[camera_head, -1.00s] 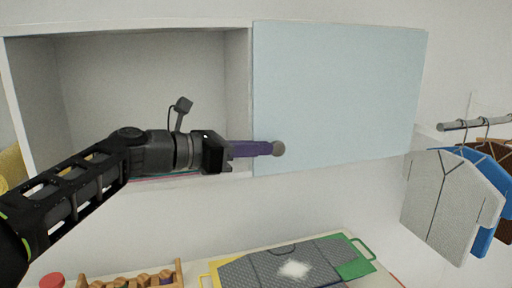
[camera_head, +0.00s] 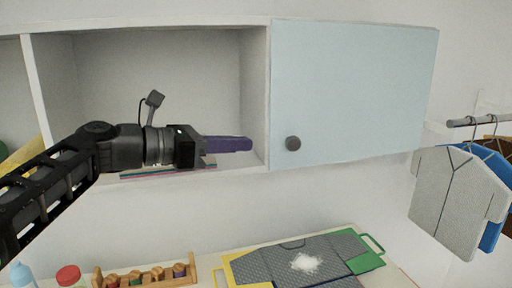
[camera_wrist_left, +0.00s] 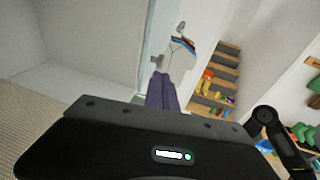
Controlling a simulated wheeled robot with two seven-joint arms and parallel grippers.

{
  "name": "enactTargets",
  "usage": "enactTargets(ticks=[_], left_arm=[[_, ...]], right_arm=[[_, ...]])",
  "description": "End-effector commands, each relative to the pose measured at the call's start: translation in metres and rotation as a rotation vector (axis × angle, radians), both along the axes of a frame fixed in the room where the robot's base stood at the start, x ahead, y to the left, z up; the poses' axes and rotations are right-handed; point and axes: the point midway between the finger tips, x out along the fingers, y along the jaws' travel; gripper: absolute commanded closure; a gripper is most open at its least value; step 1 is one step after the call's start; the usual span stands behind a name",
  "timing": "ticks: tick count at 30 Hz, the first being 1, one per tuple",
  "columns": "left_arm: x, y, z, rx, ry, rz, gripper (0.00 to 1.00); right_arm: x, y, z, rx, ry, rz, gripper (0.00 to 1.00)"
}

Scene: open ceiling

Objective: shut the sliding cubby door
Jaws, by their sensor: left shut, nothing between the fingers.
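The sliding cubby door (camera_head: 350,95) is a light blue panel with a round grey knob (camera_head: 293,143) near its lower left edge. It covers the right part of the white wall cubby (camera_head: 150,25); the compartment to its left is open. My left gripper (camera_head: 248,144), with purple fingers, is shut and empty in front of the open compartment. Its tips point right and end left of the knob, apart from it. The purple fingers (camera_wrist_left: 162,95) also show in the left wrist view. My right gripper is not in view.
Thin flat items (camera_head: 168,170) lie on the compartment floor below my left gripper. Shirts (camera_head: 460,195) hang from a rail at the right. Below are a wooden rack (camera_head: 145,277), bottles and a grey folding board (camera_head: 300,262). The wall beneath the door is clear.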

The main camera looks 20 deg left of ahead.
Motion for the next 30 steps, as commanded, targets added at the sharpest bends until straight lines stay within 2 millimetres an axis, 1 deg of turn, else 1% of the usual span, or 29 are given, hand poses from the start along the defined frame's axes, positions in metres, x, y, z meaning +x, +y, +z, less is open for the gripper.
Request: enactTargets(ticks=[1, 3, 6, 9, 13, 30], left_arm=[[-0.008, 0.009, -0.001, 0.001, -0.003, 0.005, 1.0], [-0.018, 0.018, 0.002, 0.001, -0.003, 0.005, 1.0], [-0.029, 0.028, 0.005, 0.0, -0.003, 0.004, 1.0], [-0.035, 0.034, 0.007, 0.001, -0.001, 0.003, 1.0], [-0.039, 0.037, 0.008, 0.002, 0.0, 0.001, 1.0], [-0.039, 0.037, 0.008, 0.001, -0.001, 0.001, 1.0]], right_arm=[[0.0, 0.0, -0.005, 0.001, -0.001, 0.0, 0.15], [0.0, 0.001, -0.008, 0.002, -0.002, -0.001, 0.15], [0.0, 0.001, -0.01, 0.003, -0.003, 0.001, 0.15], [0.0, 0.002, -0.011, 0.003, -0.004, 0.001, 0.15], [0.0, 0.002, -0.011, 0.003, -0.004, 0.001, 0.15], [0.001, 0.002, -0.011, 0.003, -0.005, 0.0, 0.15]])
